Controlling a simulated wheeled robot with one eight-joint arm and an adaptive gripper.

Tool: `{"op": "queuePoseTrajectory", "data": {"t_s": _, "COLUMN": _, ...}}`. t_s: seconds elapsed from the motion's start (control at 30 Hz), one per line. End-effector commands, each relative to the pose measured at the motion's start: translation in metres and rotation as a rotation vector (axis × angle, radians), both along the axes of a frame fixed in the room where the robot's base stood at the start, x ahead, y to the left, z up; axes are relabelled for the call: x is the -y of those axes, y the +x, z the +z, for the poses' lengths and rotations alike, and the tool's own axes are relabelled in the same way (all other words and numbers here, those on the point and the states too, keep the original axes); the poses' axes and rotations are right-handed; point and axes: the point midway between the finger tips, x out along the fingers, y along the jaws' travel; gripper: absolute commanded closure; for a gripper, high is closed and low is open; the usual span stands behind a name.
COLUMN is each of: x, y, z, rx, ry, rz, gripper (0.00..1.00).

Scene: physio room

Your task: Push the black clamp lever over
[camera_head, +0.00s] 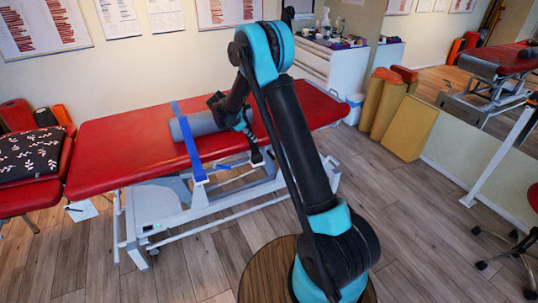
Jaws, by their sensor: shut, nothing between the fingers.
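The black clamp lever cannot be clearly made out; it may be hidden by my gripper or too small at this size. A blue strap (189,143) runs across the red treatment table (120,140), over a grey-blue roll (181,131). Its lower blue end hangs over the table's front edge. My gripper (257,158) is shut and points down at that front edge, right of the blue strap. I cannot tell whether it touches anything. My wrist and arm cover the right part of the roll.
A red chair (20,200) with a patterned black cushion (30,153) stands at the left. A white cabinet (345,72) and rolled tan mats (383,108) stand behind at the right. A round wooden top (258,268) lies beneath my arm. The wooden floor in front is open.

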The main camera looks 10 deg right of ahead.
Motion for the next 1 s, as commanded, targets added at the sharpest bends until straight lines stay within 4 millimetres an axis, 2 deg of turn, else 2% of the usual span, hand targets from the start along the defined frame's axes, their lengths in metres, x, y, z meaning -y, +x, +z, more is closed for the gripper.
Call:
{"op": "queuePoseTrajectory", "data": {"t_s": 0.27, "x": 0.000, "y": 0.000, "z": 0.000, "rx": 0.000, "ry": 0.001, "rz": -0.001, "gripper": 1.00}}
{"op": "queuePoseTrajectory", "data": {"t_s": 0.43, "x": 0.006, "y": 0.002, "z": -0.010, "rx": 0.001, "ry": 0.001, "rz": -0.002, "gripper": 1.00}}
{"op": "queuePoseTrajectory", "data": {"t_s": 1.0, "x": 0.061, "y": 0.019, "z": -0.096, "rx": 0.001, "ry": 0.001, "rz": -0.004, "gripper": 1.00}}
